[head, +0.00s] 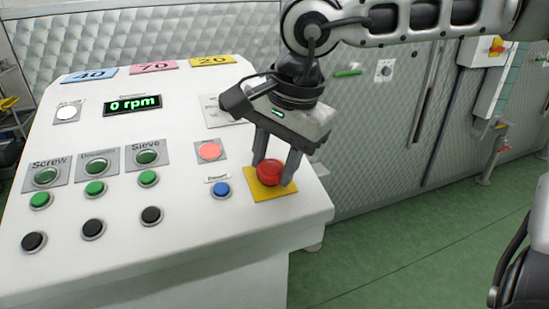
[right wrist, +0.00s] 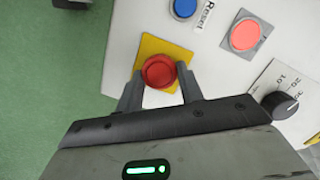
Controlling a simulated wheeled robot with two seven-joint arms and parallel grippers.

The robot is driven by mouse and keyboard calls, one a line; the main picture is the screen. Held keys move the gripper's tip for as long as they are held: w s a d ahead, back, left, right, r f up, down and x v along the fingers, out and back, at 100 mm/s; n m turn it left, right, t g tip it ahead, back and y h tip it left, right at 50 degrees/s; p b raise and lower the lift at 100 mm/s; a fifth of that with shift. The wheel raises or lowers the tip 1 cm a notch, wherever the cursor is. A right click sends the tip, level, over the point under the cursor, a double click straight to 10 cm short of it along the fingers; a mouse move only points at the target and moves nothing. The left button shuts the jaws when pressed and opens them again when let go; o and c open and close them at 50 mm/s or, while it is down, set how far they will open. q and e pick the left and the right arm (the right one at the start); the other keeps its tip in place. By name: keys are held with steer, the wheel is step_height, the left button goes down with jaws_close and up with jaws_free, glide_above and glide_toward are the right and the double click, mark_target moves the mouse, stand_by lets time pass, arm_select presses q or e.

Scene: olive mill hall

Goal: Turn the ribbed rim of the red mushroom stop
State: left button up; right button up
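The red mushroom stop (head: 270,172) sits on a yellow plate (head: 262,192) near the right front corner of the white sloping control panel. My right gripper (head: 273,172) reaches down over it, with one finger on each side of the red cap. In the right wrist view the red cap (right wrist: 159,72) lies between the two fingertips (right wrist: 160,76), which appear to be against its sides, with no clear gap. The ribs of its rim are too small to make out. My left gripper is not in view.
A blue button (head: 221,190) and a light red button (head: 210,150) sit just left of the stop. A black rotary knob (right wrist: 280,104) is close by. Green and black buttons fill the panel's left; its display (head: 132,105) reads 0 rpm. Green floor (head: 420,240) lies open to the right.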

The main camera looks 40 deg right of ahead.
steer(key=shift+c, duration=1)
steer(key=shift+f+m+b, duration=0.15)
steer(key=shift+m+b, duration=0.35)
steer(key=shift+b, duration=0.45)
steer(key=shift+f+m+b, duration=0.1)
steer(key=shift+m+b, duration=0.5)
steer(key=shift+b, duration=0.25)
steer(key=shift+m+t+b, duration=0.3)
steer(key=shift+m+b, duration=0.5)
steer(key=shift+b, duration=0.15)
steer(key=m+b, duration=0.2)
steer(key=shift+s+m+b, duration=0.15)
steer(key=shift+m+b, duration=0.15)
steer(key=shift+m, duration=0.1)
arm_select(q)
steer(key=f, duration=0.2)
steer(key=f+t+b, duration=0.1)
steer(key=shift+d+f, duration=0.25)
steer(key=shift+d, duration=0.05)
arm_select(e)
steer(key=shift+m+t, duration=0.3)
steer(key=shift+m, duration=0.3)
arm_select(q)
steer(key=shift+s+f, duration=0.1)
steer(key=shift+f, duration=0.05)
arm_select(e)
steer(key=shift+s+m, duration=0.1)
steer(key=shift+m, duration=0.2)
